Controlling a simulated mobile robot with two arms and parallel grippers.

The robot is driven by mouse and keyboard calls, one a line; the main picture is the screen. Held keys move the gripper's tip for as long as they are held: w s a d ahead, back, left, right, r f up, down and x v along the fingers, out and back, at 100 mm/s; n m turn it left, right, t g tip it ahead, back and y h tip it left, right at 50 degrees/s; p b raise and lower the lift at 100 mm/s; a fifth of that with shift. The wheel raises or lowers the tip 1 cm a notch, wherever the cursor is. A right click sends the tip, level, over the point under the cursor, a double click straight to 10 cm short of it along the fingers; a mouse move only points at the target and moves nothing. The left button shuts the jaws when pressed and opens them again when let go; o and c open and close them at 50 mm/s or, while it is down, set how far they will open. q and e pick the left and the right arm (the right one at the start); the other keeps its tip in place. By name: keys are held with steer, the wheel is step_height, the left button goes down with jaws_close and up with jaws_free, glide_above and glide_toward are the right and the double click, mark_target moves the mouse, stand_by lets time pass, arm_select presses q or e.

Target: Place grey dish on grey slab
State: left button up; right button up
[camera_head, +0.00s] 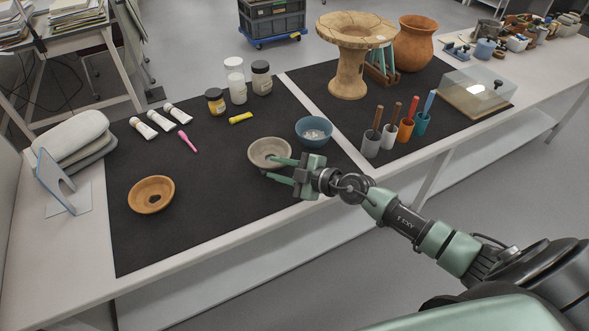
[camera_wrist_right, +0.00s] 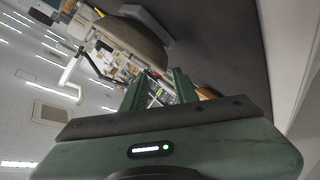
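The grey dish (camera_head: 262,148) is a shallow round bowl on the dark mat near the middle of the table. My right gripper (camera_head: 269,167) is at its near right side with its two green fingers apart. One finger overlaps the bowl's inside and the other lies outside the near rim. In the right wrist view the dish's side (camera_wrist_right: 140,38) shows just beyond the spread fingertips (camera_wrist_right: 161,75). I cannot tell whether they touch. Light grey rounded slabs (camera_head: 70,134) are stacked at the table's left end, beside a bluish panel. My left gripper is out of view.
A blue bowl (camera_head: 314,127) stands close behind the dish. Several tool cups stand to the right. The mat between both dishes is clear.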

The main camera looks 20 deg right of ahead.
steer(key=v, duration=0.7)
steer(key=shift+s+r, duration=0.1)
